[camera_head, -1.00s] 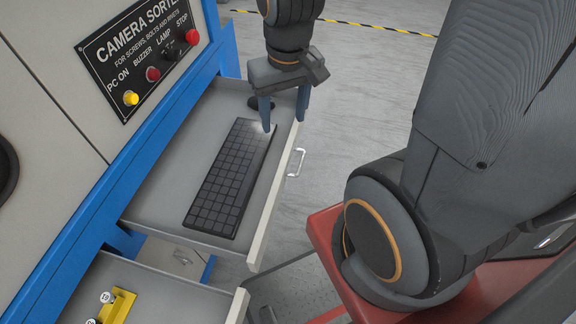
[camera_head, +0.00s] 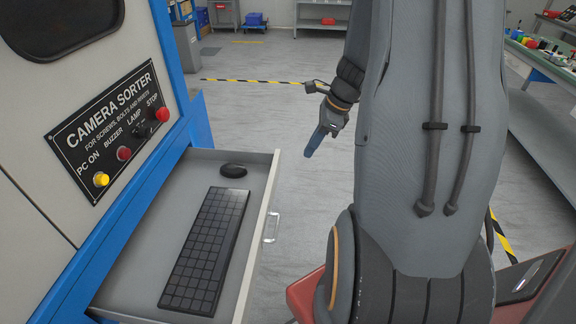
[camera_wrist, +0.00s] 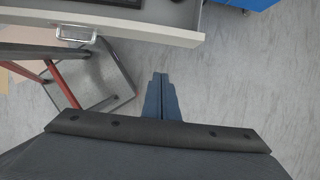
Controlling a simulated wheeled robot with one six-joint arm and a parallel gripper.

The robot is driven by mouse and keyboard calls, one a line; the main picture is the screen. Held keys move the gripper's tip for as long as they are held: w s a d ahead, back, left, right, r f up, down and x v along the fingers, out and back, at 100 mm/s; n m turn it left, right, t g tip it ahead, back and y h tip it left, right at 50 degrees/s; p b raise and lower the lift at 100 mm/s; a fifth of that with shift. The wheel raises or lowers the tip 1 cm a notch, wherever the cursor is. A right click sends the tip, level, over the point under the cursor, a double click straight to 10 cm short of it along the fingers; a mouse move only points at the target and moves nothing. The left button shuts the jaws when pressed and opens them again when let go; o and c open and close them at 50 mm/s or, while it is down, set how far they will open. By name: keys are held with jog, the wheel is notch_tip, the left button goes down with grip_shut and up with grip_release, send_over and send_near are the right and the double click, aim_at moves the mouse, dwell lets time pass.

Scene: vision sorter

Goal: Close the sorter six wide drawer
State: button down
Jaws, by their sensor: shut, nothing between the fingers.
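The wide drawer (camera_head: 256,240) of the camera sorter (camera_head: 110,123) stands pulled out, with a keyboard (camera_head: 205,250) and a mouse (camera_head: 233,170) lying in it. Its metal handle (camera_head: 271,227) is on the front panel. My gripper (camera_head: 308,154) is in the air to the right of the drawer front, apart from it, with its blue fingers together and empty. In the wrist view the fingers (camera_wrist: 160,76) point toward the drawer front (camera_wrist: 130,30), and the handle (camera_wrist: 76,33) shows to their left. The lower drawer is not clear in the head view.
The sorter's panel has several buttons, among them a yellow one (camera_head: 101,179). A bench (camera_head: 545,70) with coloured items stands at the right. Grey floor (camera_head: 300,200) is free beside the drawer. Yellow-black tape (camera_head: 262,81) crosses the floor behind.

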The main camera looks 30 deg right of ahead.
jog(key=w+a+f+p, duration=0.3)
jog(key=w+a+f, duration=0.2)
jog(key=f, duration=0.4)
jog(key=shift+a, duration=0.5)
jog(key=shift+f, duration=0.1)
